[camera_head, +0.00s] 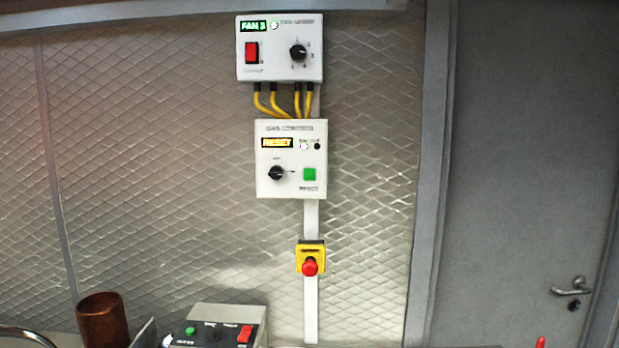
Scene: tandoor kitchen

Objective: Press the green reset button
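An orange lit display on that box reads RESET (277,142). A black rotary knob (276,173) sits left of the button. Nothing covers the button. Neither of my grippers is in view.
Above is a white fan box (280,62) with a red switch, joined by yellow cables. Below is a red emergency stop (310,267) on a yellow housing. A low control box (212,331) and copper cup (103,320) stand bottom left. A grey door (530,150) is right.

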